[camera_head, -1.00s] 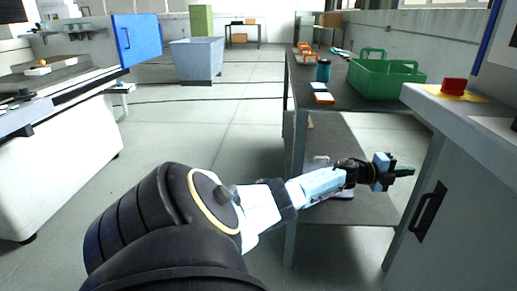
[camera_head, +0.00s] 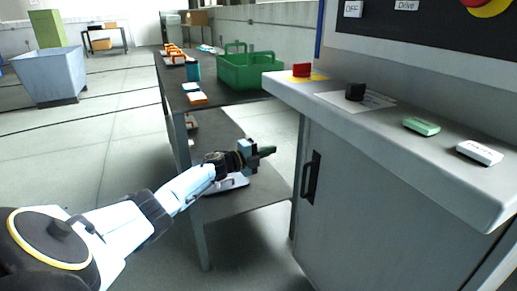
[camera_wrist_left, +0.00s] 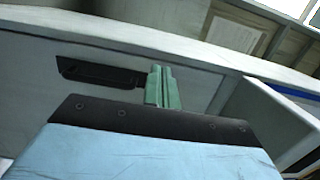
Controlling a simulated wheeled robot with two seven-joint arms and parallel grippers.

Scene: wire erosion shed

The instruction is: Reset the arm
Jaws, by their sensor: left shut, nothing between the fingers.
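My left arm comes in from the lower left in the head view and stretches toward the middle. My left gripper (camera_head: 267,151) is shut and empty, its green fingers pointing right toward the grey cabinet (camera_head: 345,215). It is over the lower shelf of the dark table, and I see a gap between the fingertips and the cabinet's black handle (camera_head: 312,177). In the left wrist view the green fingers (camera_wrist_left: 162,86) lie together, with the handle (camera_wrist_left: 98,74) to their left. My right gripper is not in view.
The cabinet top holds a red button (camera_head: 302,70), a black knob (camera_head: 355,91), a green block (camera_head: 422,126) and a white block (camera_head: 479,153). A green crate (camera_head: 250,72) stands on the dark table (camera_head: 215,107). Open floor (camera_head: 75,150) lies to the left.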

